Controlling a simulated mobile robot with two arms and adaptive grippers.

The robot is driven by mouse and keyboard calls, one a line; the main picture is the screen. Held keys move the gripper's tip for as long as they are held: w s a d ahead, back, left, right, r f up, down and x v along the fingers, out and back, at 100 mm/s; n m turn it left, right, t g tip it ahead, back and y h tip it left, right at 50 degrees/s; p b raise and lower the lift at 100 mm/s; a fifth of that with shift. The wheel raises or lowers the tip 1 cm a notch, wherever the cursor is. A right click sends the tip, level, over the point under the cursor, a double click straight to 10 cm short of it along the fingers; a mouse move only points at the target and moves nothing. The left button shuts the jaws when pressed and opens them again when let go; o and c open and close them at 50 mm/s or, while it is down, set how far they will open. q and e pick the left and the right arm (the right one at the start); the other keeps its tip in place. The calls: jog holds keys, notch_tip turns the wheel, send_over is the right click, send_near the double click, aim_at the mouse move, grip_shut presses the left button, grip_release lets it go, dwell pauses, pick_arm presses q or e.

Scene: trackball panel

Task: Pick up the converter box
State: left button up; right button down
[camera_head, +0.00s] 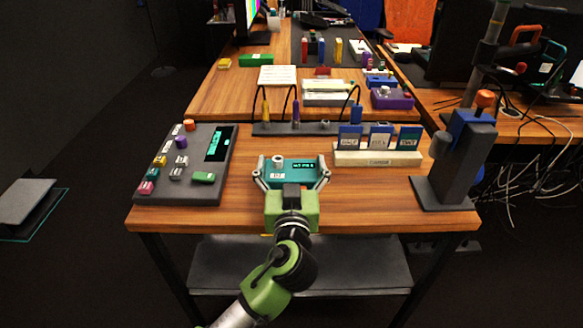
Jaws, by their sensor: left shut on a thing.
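The converter box, which I take to be the small teal box (302,174) with a white knob and a dark display, is at the middle of the near table. My left gripper (292,171) reaches in from the near side. Its fingers are shut on the box's left and right sides. The gripper's palm hides part of the box's near side. I cannot tell whether the box touches the tabletop or is slightly above it. My right gripper is out of view.
A dark control panel (222,178) with coloured knobs stands left on the wooden table (350,208). A card holder (375,159) is right of the box, and a dark stand (462,160) is at the right edge. A cable rack (285,129) lies behind. Bare tabletop surrounds the box.

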pick_arm(q)
jog(key=s, duration=1.8)
jog(key=shift+b, duration=0.3)
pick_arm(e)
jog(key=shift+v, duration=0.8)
pick_arm(q)
jog(key=shift+r, duration=0.1)
